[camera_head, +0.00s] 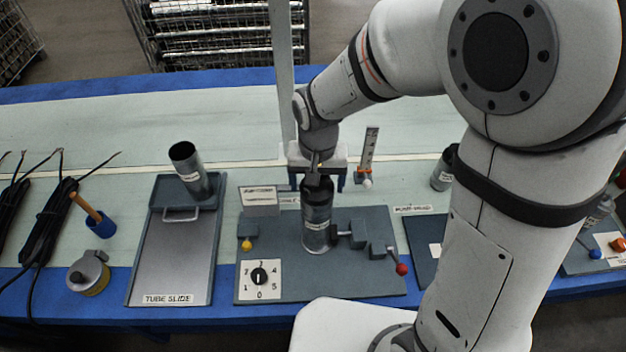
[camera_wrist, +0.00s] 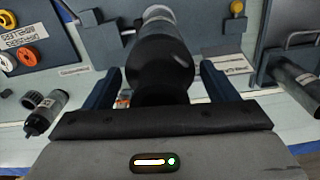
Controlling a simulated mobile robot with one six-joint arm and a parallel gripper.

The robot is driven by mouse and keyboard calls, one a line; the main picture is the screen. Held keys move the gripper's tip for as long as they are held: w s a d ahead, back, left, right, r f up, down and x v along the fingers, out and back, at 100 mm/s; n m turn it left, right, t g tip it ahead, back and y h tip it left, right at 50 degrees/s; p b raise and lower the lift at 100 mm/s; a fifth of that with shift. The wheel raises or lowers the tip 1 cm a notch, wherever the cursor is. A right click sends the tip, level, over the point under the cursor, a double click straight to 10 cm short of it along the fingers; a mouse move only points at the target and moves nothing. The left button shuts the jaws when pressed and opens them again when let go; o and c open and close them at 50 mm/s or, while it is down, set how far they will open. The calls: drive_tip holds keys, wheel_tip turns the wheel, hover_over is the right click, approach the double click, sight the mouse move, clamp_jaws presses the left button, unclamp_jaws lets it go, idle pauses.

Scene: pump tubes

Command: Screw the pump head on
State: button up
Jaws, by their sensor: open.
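A metal tube (camera_head: 317,232) stands upright in the fixture plate (camera_head: 350,285), beside a grey clamp block (camera_head: 352,236). A black cylindrical part, which looks like the pump head (camera_head: 317,192), sits at the tube's top; I cannot tell how tightly it is seated. In the wrist view the black pump head (camera_wrist: 160,65) lies between my two fingers, with the paler tube (camera_wrist: 157,13) beyond it. My gripper (camera_wrist: 162,77) is open, a finger on each side of the black part.
A red-knobbed lever (camera_head: 402,269) and a numbered dial (camera_head: 260,275) are on the fixture. The tube slide tray (camera_head: 165,270) stands left with another tube (camera_head: 190,170) at its back. A dark pump head tray (camera_head: 424,262) is at right, partly hidden by my arm.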

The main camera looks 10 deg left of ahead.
drive_tip(key=n, duration=0.4)
drive_tip(key=shift+n, duration=0.4)
drive_tip(key=n, duration=0.5)
drive_tip(key=shift+n, duration=0.3)
drive_tip(key=c, duration=0.8)
drive_tip(key=o, duration=1.1)
drive_tip(key=shift+r, duration=0.1)
drive_tip(key=shift+r, duration=0.3)
wheel_tip(320, 180, up, 7)
drive_tip(key=shift+r, duration=0.1)
